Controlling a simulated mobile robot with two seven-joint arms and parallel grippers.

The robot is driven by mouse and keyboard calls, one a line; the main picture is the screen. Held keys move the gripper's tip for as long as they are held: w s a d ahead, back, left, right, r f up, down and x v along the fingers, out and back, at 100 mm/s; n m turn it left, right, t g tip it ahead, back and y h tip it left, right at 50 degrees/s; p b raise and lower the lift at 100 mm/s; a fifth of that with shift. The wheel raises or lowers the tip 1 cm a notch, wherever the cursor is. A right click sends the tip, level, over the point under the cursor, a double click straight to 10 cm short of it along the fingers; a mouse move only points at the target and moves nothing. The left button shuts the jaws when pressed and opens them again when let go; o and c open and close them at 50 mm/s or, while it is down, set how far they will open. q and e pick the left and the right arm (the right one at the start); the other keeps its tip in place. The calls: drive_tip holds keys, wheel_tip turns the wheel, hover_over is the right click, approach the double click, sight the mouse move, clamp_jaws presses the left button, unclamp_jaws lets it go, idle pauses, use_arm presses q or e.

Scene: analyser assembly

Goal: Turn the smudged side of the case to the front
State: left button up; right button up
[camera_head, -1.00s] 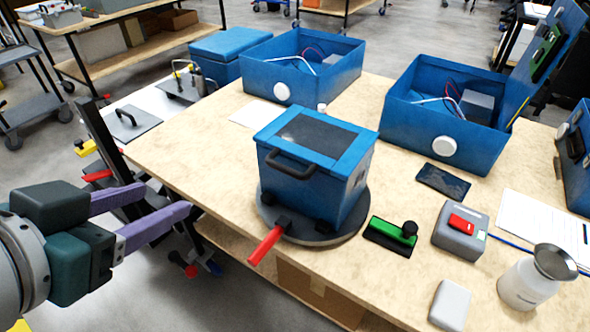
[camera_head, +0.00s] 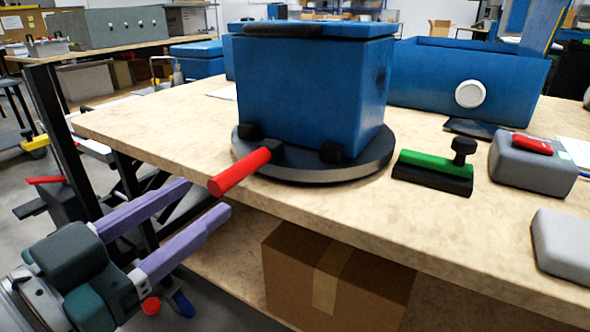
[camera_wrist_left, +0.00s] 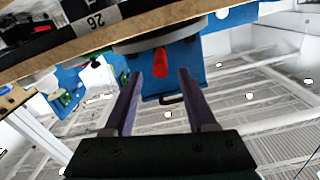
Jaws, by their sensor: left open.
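The blue case (camera_head: 310,92) stands upright on a round grey turntable (camera_head: 330,170) near the table's front edge. A dark handle shows on the case's top edge, and dark blocks sit at its foot. A faint darker patch may show on its right side; I cannot tell if it is the smudge. A red lever (camera_head: 240,172) sticks out from the turntable over the table edge. My left gripper (camera_head: 208,203) is open and empty, left of and below the lever. In the left wrist view the red lever (camera_wrist_left: 160,63) appears beyond and between the open fingers (camera_wrist_left: 158,78). My right gripper is not seen.
A green-topped black stamp-like tool (camera_head: 435,170) lies right of the turntable. A grey box with a red item (camera_head: 533,160) and a pale block (camera_head: 562,245) stand further right. An open blue case (camera_head: 430,80) is behind. A cardboard box (camera_head: 335,275) sits below the tabletop.

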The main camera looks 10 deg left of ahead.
sight(248, 167)
use_arm(q)
drive_tip(key=b+x, duration=0.2)
drive_tip(key=x, duration=0.7)
drive_tip(key=shift+w+d, duration=0.15)
drive_tip(key=shift+w, duration=0.2)
drive_tip(key=shift+c, duration=0.4)
clamp_jaws()
idle(0.5)
